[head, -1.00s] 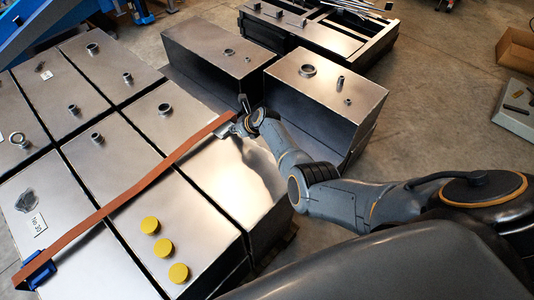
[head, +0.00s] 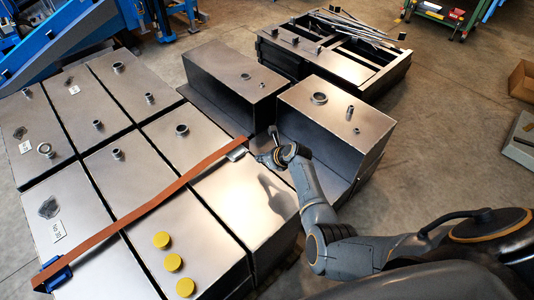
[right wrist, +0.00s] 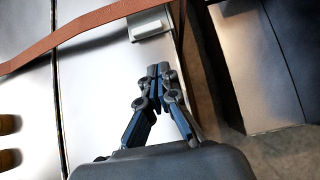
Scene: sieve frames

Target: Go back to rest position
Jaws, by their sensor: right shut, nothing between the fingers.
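My right gripper (head: 272,157) is over the right part of the metal tanks in the head view, beside the end of the orange-brown strap (head: 150,199). In the right wrist view the right gripper (right wrist: 158,70) shows its two fingers closed together with nothing between them. The strap (right wrist: 85,35) crosses above it there, and a metal strap end hook (right wrist: 150,28) lies at the tank edge just ahead of the fingertips, apart from them. My left gripper is in neither view.
Metal tanks (head: 212,205) stand in a block, with three yellow caps (head: 174,262) on the front one. A blue ratchet (head: 52,275) holds the strap's left end. Another metal tank (head: 335,112) stands close behind my right arm. A cardboard box (head: 522,80) stands far right on open floor.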

